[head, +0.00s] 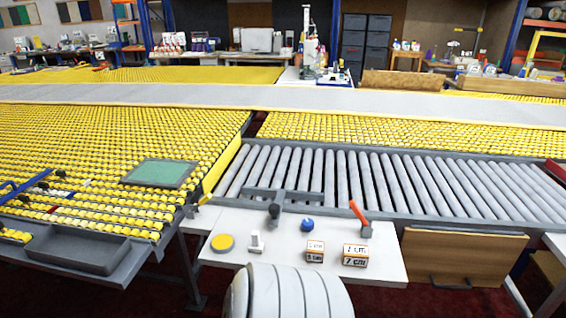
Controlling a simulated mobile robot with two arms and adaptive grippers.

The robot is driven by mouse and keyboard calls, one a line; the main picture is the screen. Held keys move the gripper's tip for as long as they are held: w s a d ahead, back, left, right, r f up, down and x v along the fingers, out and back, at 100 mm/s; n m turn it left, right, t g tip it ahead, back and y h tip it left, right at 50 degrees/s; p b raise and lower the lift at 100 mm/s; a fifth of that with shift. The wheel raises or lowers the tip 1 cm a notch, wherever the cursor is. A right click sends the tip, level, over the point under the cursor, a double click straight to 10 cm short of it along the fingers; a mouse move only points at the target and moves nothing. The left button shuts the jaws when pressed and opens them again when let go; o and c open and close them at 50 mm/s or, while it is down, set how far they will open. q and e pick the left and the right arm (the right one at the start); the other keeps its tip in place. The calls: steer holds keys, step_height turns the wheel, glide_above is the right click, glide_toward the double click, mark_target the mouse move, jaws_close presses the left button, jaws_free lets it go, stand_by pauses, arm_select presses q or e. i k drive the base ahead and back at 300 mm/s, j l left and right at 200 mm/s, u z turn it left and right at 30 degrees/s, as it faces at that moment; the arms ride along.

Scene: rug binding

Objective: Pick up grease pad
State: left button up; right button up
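A round yellow disc (222,243) with a darker rim lies flat on the left part of the small white table (385,255) in front of me. It looks like the grease pad, though no label on it is readable. Nothing covers it. Neither of my grippers shows in the head view.
On the white table stand a small white piece (257,243), a blue knob-like item (307,225), a red-handled tool (360,218), and two marked blocks (315,251) (355,255). Behind is a roller conveyor (400,185); left, a yellow ball table (80,150) holds a green panel (160,173).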

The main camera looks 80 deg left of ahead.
mark_target(256, 246)
steer(key=u, duration=2.95)
